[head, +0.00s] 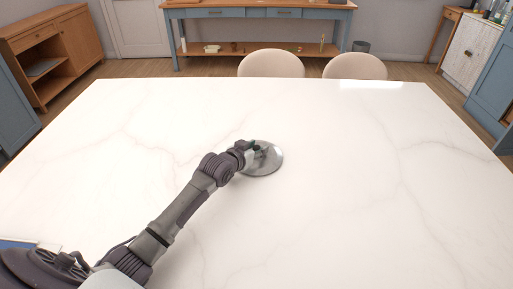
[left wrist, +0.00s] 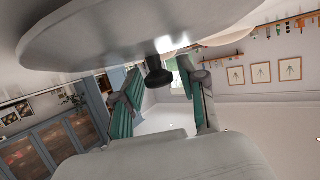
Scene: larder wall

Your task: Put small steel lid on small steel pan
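The small steel lid (head: 271,164) is a round, shiny grey disc near the middle of the white table. In the left wrist view its broad disc (left wrist: 95,35) fills the top, and its dark knob (left wrist: 158,74) sticks out towards my gripper. My left gripper (head: 257,151) is at the lid, over its knob. In the left wrist view the two green-padded fingers of my left gripper (left wrist: 162,92) stand apart, one on each side of the knob, with gaps visible. I see no small steel pan in either view. My right gripper is not in view.
The white marble table (head: 380,190) is otherwise bare, with wide free room around the lid. Two beige chairs (head: 270,64) stand at its far edge. A blue and wood sideboard (head: 255,14) is by the back wall.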

